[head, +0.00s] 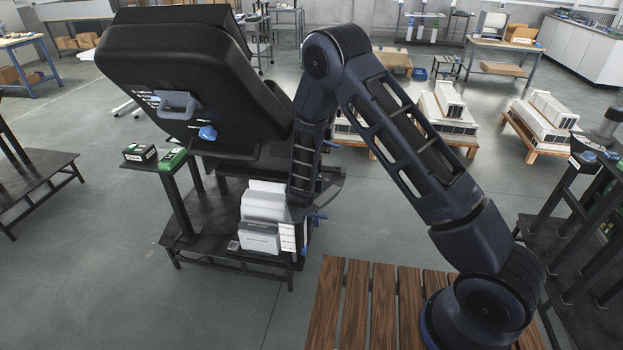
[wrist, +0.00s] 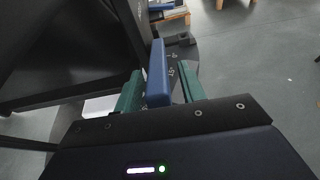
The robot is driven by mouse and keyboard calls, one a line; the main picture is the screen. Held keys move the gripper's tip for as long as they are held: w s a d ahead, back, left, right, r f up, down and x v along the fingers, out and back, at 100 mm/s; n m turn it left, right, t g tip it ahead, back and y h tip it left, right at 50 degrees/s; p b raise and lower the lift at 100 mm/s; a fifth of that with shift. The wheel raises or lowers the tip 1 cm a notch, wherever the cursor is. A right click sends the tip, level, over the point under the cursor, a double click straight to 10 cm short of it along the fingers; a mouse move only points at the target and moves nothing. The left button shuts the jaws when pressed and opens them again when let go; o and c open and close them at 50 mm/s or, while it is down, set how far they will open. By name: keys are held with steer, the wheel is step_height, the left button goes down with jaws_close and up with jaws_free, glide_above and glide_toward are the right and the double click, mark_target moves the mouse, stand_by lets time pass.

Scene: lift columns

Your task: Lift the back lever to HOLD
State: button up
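In the wrist view a blue lever (wrist: 158,72) stands upright in the picture, in front of a dark plate (wrist: 183,56) with small white marks. My gripper (wrist: 160,88) has its green fingers on either side of the lever, with narrow gaps showing, so it looks open around it. The lever's lower end is hidden behind the gripper body. In the head view my arm reaches down behind the big black tilted housing (head: 180,62); my fingertips are hidden there. Small blue handles (head: 317,218) show beside the arm; I cannot tell which one is between my fingers.
The housing carries a grey-blue handle (head: 177,105) and a blue knob (head: 208,132). White boxes (head: 263,215) sit on the dark stand (head: 215,240) below. A post holds green and black boxes (head: 173,159). A slatted wooden platform (head: 365,300) lies in front; open floor is at the left.

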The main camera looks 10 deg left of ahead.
steer(key=v, duration=1.1)
steer(key=shift+w+d, duration=0.1)
stand_by(0.5)
